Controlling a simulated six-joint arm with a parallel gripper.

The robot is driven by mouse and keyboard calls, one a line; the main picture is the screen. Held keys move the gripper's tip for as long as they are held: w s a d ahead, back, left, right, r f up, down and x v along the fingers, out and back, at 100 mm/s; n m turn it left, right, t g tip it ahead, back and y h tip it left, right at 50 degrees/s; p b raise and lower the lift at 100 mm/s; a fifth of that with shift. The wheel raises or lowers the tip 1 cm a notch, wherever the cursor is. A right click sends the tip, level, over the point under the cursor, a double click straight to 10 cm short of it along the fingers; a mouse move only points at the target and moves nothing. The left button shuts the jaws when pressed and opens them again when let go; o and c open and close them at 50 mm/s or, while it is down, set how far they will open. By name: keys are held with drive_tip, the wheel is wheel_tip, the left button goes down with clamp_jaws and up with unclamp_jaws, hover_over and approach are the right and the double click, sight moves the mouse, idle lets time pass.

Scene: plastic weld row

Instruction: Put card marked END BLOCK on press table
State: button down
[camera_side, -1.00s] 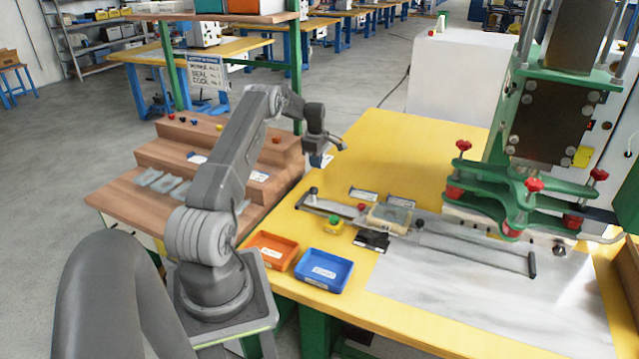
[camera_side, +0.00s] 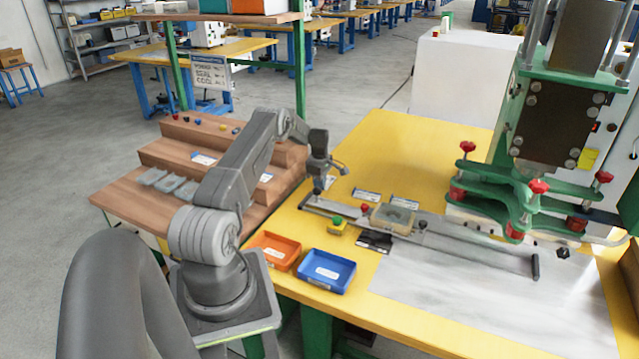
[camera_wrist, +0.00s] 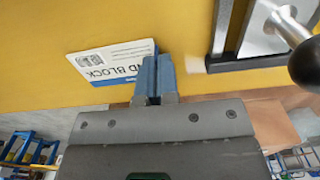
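The END BLOCK card (camera_wrist: 105,64) is white with a blue strip along one edge. In the wrist view it shows with "ND BLOCK" readable; the first letter is hidden behind my fingers. My gripper (camera_wrist: 153,80) is shut on the end of this card. In the side view my gripper (camera_side: 319,190) is low at the left back part of the yellow press table (camera_side: 375,140), with the card (camera_side: 330,182) a small pale patch beside it. I cannot tell whether the card touches the table.
A metal rail fixture (camera_side: 450,240) with a clear-lidded box (camera_side: 393,216) lies just right of my gripper. Orange (camera_side: 273,250) and blue (camera_side: 325,271) trays stand in front. A stepped wooden rack (camera_side: 225,150) is at left. The green press (camera_side: 530,190) stands at right.

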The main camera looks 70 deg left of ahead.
drive_tip(key=c, duration=1.4)
unclamp_jaws()
